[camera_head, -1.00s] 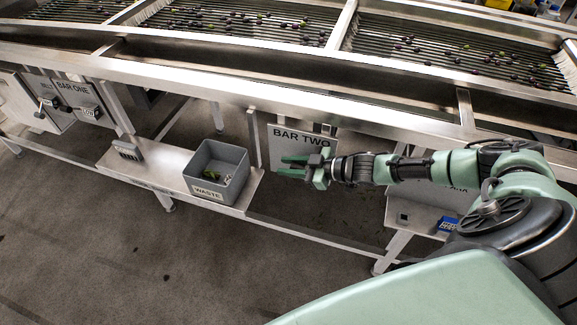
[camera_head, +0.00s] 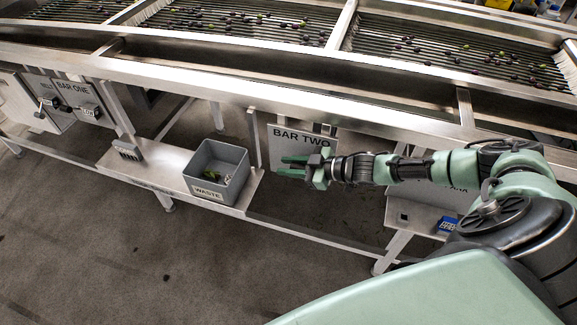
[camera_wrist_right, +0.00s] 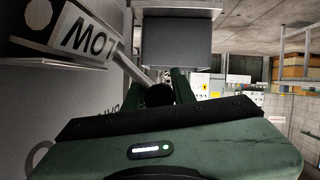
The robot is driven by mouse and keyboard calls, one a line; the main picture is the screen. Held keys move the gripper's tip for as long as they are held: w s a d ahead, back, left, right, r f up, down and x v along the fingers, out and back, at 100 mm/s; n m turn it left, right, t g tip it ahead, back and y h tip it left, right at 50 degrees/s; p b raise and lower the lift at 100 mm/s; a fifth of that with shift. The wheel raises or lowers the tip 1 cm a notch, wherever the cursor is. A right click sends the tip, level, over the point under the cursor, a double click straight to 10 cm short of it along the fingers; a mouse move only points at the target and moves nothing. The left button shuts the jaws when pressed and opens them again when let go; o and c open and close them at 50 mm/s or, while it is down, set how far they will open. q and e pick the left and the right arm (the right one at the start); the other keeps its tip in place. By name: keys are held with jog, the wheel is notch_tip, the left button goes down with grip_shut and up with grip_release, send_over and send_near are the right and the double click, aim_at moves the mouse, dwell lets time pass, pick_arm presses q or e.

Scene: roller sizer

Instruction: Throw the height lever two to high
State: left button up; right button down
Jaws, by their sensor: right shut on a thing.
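In the right wrist view, the lever's grey shaft (camera_wrist_right: 136,67) runs down from beside a block marked LOW (camera_wrist_right: 88,36) to a dark round knob (camera_wrist_right: 158,95). The gripper's green fingers stand on either side of the knob, shut on it. The lever is hidden behind the gripper in the head view. My left gripper is not in view.
A grey WASTE bin (camera_head: 209,188) stands on a low metal shelf (camera_head: 165,178) left of my gripper. The metal frame beam (camera_head: 230,95) runs above my arm. The floor in front is clear.

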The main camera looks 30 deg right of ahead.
jog(key=shift+s+a+f, duration=0.2)
jog(key=shift+s+f, duration=0.1)
jog(key=shift+f, duration=0.1)
notch_tip(320, 180, down, 8)
jog(key=n+t+h+b, duration=0.2)
jog(key=n+t+b, duration=0.4)
jog(key=n+b, duration=0.6)
jog(key=shift+w+d, duration=0.35)
jog(key=shift+d, duration=0.1)
jog(key=c, duration=1.2)
grip_release()
jog(key=shift+c, duration=0.2)
jog(key=shift+o, duration=0.2)
jog(key=shift+w+d, duration=0.15)
jog(key=shift+r, duration=0.2)
